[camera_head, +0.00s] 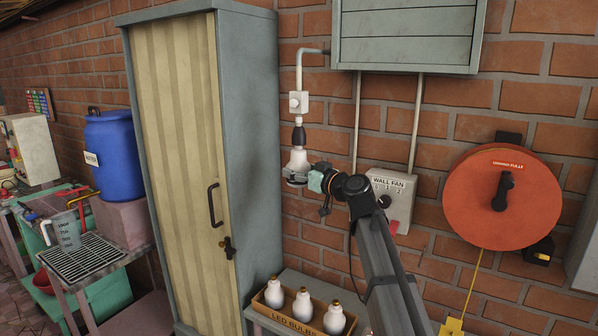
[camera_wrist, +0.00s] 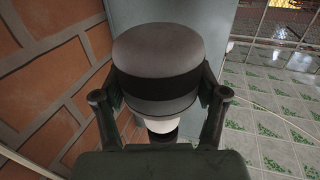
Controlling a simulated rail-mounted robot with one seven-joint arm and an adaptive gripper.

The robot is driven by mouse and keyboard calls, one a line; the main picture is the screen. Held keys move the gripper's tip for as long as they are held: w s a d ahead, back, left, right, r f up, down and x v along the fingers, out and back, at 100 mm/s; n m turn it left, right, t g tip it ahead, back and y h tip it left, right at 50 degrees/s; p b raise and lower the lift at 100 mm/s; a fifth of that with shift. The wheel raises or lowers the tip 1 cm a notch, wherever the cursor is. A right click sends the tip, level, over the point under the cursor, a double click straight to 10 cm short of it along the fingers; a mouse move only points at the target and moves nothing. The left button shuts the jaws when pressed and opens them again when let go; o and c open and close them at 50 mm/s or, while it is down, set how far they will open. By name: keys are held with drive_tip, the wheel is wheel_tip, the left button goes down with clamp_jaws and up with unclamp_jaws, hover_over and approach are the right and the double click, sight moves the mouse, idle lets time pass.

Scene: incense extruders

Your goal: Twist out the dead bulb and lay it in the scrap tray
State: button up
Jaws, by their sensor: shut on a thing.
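The bulb (camera_head: 298,158) hangs below a black socket (camera_head: 299,136) on a white wall conduit. Its white upper part meets the socket, with no gap that I can make out. My gripper (camera_head: 297,179) is shut on the bulb's lower part, coming from the right. In the wrist view the bulb (camera_wrist: 156,47) shows a grey rounded end and a dark band, with a finger of my gripper (camera_wrist: 158,88) on each side. A white neck and a black part show beyond it. I cannot pick out a scrap tray for certain.
A box labelled LED BULBS (camera_head: 308,327) holds 3 bulbs on a low table below. A tall cabinet (camera_head: 245,150) stands close to the left. A wall fan switch box (camera_head: 391,200) and orange reel (camera_head: 503,197) are at right. A slatted rack (camera_head: 82,258) is far left.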

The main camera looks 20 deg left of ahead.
drive_tip(key=shift+m+t+h, duration=0.3)
drive_tip(key=shift+m+t, duration=0.2)
drive_tip(key=shift+t, duration=0.1)
drive_tip(key=shift+f+b, duration=0.3)
drive_tip(key=shift+b, duration=0.3)
idle(1.6)
drive_tip(key=shift+f, duration=0.2)
drive_tip(key=shift+f+b, duration=2.35)
drive_tip(key=shift+b, duration=0.5)
